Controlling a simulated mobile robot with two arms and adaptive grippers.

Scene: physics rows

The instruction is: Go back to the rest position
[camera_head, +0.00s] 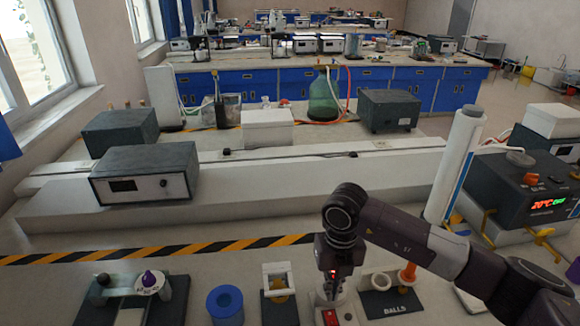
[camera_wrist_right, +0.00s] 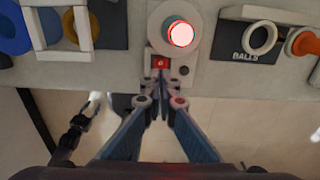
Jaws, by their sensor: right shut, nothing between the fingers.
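My right gripper (camera_head: 334,290) is low in the middle of the head view, pointing down over the near bench edge. In the right wrist view its fingertips (camera_wrist_right: 160,92) are together with nothing between them. They are just in front of a small device with a red switch (camera_wrist_right: 160,62) and a round button lit red and white (camera_wrist_right: 181,34). I cannot tell whether the tips touch the device.
A blue ring-shaped holder (camera_head: 225,303) and a white frame (camera_head: 279,279) stand left of the gripper. A "BALLS" plate (camera_head: 394,307) and a heater with a lit display (camera_head: 530,190) are to the right. A grey box (camera_head: 145,174) sits further back. Striped tape crosses the bench.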

